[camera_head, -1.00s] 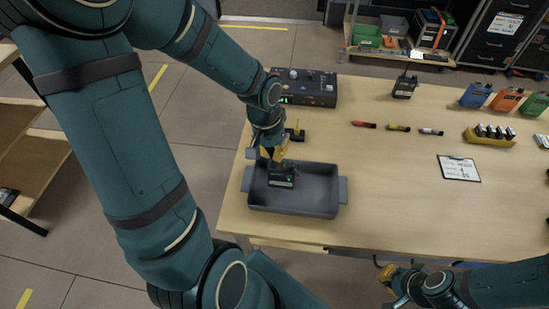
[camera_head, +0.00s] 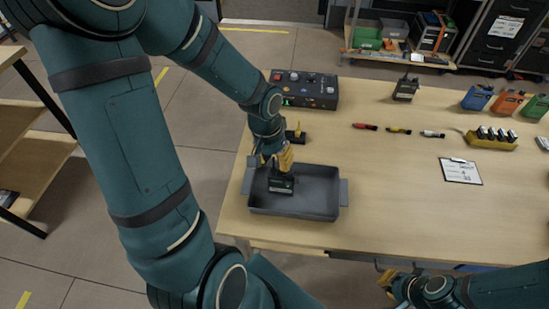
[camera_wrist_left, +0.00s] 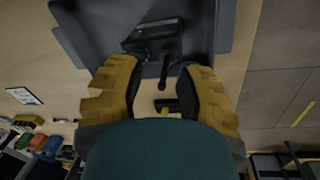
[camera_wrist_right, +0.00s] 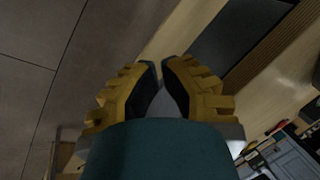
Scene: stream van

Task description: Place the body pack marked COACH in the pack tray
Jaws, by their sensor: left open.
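A black body pack (camera_head: 281,185) with a pale label strip is inside the grey pack tray (camera_head: 318,207), toward its left half. The label is too small to read. My left gripper (camera_head: 279,161) is just above the pack, fingers apart. In the left wrist view the pack (camera_wrist_left: 150,36) lies beyond the fingertips of the open gripper (camera_wrist_left: 161,70), its thin antenna pointing back between the fingers. My right gripper (camera_head: 388,279) is low, off the table's front edge. In the right wrist view its fingertips (camera_wrist_right: 160,64) are close together with nothing visible between them.
Another dark pack (camera_head: 405,90) stands at the back of the table, with blue (camera_head: 477,98), orange (camera_head: 507,103) and green (camera_head: 536,107) packs to its right. A control box (camera_head: 305,90) and a yellow-black item (camera_head: 296,136) are behind the tray. A clipboard (camera_head: 460,171) lies right.

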